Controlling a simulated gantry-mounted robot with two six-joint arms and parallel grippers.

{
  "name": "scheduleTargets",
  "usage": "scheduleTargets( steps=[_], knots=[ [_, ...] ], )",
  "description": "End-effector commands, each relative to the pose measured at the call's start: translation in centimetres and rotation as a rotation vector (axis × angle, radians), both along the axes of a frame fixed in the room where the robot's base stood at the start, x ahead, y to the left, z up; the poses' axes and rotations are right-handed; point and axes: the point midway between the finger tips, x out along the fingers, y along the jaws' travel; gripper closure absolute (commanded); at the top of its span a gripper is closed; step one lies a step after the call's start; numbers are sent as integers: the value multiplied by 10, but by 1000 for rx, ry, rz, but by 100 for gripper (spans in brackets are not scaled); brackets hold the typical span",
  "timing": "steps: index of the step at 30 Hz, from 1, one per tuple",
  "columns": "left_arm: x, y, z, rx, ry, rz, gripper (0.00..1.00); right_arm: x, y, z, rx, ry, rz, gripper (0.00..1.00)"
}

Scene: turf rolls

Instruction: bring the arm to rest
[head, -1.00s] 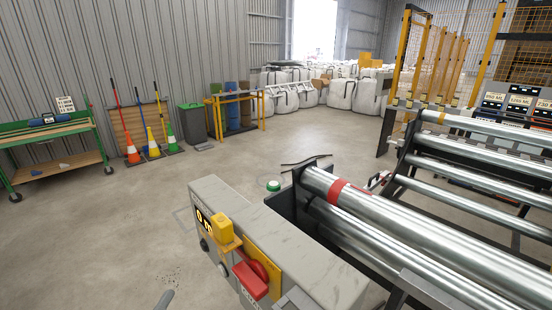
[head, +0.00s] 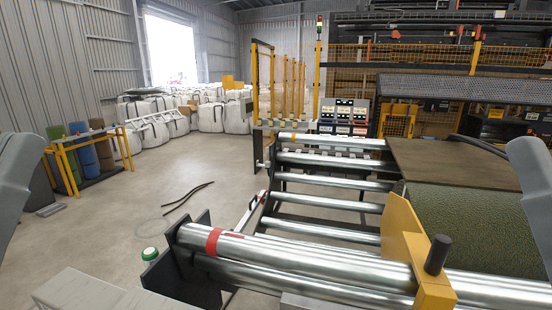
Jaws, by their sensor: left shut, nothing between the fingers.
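Neither arm visibly touches anything.
Steel rollers (head: 325,255) with a red band at one end fill the lower middle. A yellow bracket (head: 405,245) stands before a green turf roll (head: 475,225). White bulk bags (head: 160,120) stand at the back left. Concrete floor (head: 115,225) is open at left.

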Motion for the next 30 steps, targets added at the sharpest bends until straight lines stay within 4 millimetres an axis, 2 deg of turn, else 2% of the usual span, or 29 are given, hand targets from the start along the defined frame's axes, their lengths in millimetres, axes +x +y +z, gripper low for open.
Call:
scheduleTargets(
  steps=[1, 8, 11, 15, 21, 25, 27, 30],
  knots=[
    [-2, -1, 32, -7, -10, -16, 100, 0, 0, 30, 0, 2, 0, 50],
    [-2, -1, 105, -9, -9, -21, 100, 0, 0, 105, 0, -1, 0, 50],
    [-2, -1, 148, -9, -9, -21, 100, 0, 0, 148, 0, -1, 0, 50],
    [-2, -1, 220, -10, -9, -22, 100, -1, 0, 220, 0, -1, 0, 50],
    [-2, -1, 318, -10, -9, -22, 100, -1, 0, 319, 0, -1, 0, 50],
    [-2, -1, 362, -10, -9, -22, 100, -1, 0, 363, 0, -1, 0, 50],
    [-2, -1, 375, -10, -8, -22, 100, -1, 0, 376, 0, -1, 0, 50],
    [-2, -1, 382, -10, -8, -22, 100, -1, 0, 382, 0, -1, 0, 50]
  ],
)
